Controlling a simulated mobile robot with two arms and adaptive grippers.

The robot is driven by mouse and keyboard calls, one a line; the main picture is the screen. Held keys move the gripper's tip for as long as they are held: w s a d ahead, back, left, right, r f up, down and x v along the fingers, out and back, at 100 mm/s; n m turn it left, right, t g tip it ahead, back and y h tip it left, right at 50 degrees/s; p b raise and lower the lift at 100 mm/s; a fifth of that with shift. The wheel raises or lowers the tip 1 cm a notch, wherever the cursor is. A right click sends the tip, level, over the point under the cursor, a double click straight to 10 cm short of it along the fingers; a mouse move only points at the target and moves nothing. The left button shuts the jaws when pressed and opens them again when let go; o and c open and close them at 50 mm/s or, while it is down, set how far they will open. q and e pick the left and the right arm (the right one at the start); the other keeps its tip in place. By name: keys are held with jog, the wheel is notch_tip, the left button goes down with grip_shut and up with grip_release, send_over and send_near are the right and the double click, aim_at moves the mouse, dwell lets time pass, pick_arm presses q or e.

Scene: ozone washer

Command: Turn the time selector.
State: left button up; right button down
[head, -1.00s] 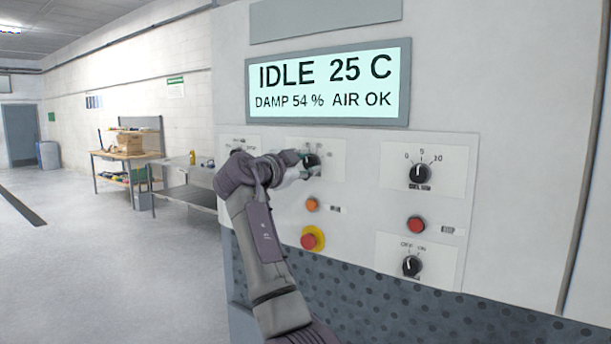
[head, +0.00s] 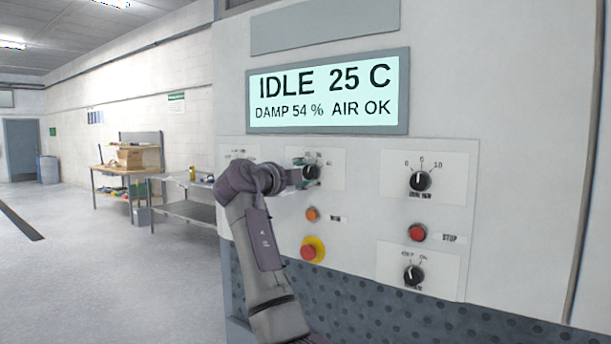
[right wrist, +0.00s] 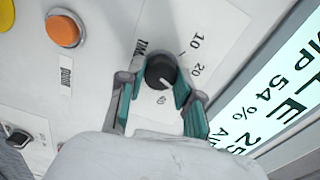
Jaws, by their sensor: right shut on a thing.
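The time selector is a round black knob (head: 311,172) on a white plate (head: 334,178) below the display. In the right wrist view the knob (right wrist: 160,72) has a white pointer line. Printed marks, 10 and 20 among them, curve beside it, and its label is partly cut off by a finger. My right gripper (head: 307,173) reaches in from the left and is shut on the knob. In the right wrist view its teal-padded fingers (right wrist: 155,88) stand on two sides of the knob. My left gripper is not in view.
The display (head: 329,92) reads IDLE 25 C, DAMP 54 %, AIR OK. Below the knob are an orange button (head: 312,214) and a red emergency button (head: 311,250) on yellow. To the right are another dial (head: 420,181), a red stop button (head: 417,233) and an off-on switch (head: 413,275).

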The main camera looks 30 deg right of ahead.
dwell(0.4)
jog(key=c, duration=0.8)
grip_release()
jog(key=shift+o, duration=0.2)
jog(key=v, duration=1.2)
jog(key=shift+s, duration=0.1)
